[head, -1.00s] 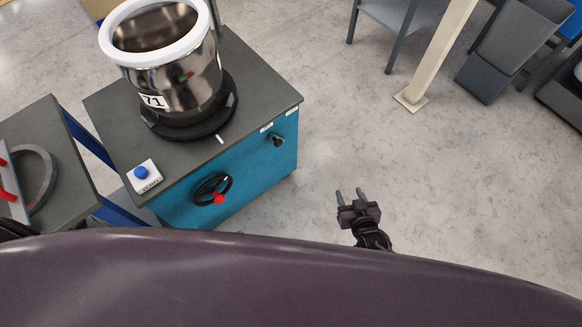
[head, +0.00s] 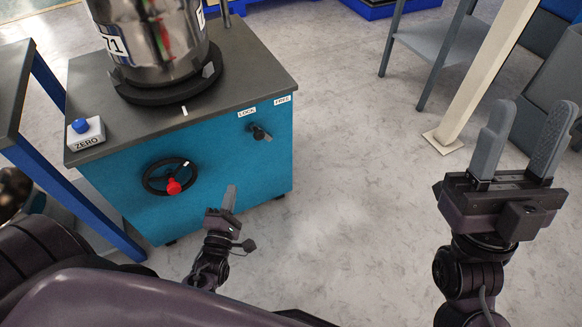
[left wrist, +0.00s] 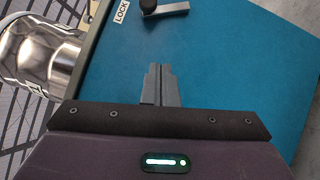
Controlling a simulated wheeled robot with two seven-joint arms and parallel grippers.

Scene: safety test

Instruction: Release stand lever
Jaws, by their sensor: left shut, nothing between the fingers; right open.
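The stand (head: 215,167) is a blue cabinet with a dark grey top. Its lever (head: 260,133) is a small black knob with a short metallic arm, high on the front face under the LOCK (head: 247,112) and FREE (head: 283,100) labels. In the left wrist view the lever (left wrist: 165,8) is at the top edge, beyond my fingertips and apart from them. My left gripper (head: 229,197) is shut and empty, in front of the stand and below the lever. It also shows in the left wrist view (left wrist: 159,72). My right gripper (head: 522,140) is open and empty at the right.
A steel vessel (head: 158,38) marked 71 stands on the stand's top. A black handwheel (head: 157,187) with a red knob is on the front face. A ZERO button box (head: 86,134) sits on the top's left corner. A beige post (head: 490,70) stands right; floor between is clear.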

